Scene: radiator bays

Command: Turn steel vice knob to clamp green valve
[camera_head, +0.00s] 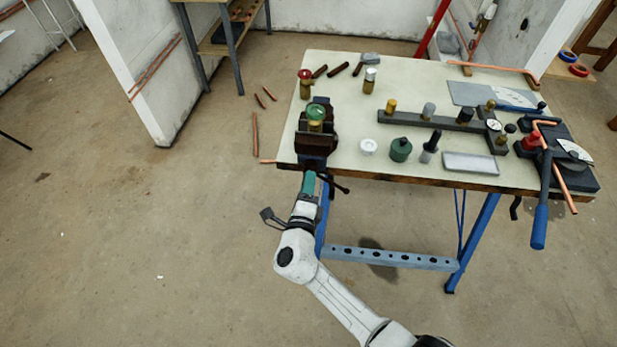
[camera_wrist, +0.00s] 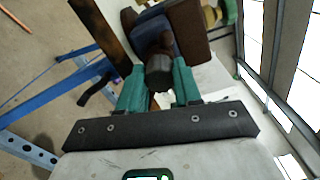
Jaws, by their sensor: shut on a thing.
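The dark vice (camera_head: 318,143) is fixed at the left front corner of the bench. The green-topped brass valve (camera_head: 315,115) stands upright between its jaws; I cannot tell how tightly they close on it. In the wrist view the dark grey vice knob (camera_wrist: 158,74) sits between my green fingers. My gripper (camera_wrist: 160,84) is shut on this knob, a finger on each side. In the head view my gripper (camera_head: 310,180) reaches the vice's front from below, and the knob is mostly hidden there. Part of a brass piece (camera_wrist: 217,12) shows beyond the vice.
A red-topped valve (camera_head: 305,85) stands behind the vice. A white disc (camera_head: 368,146) and a dark green fitting (camera_head: 400,150) stand right of it. A pipe bender (camera_head: 548,160) overhangs the bench's right end.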

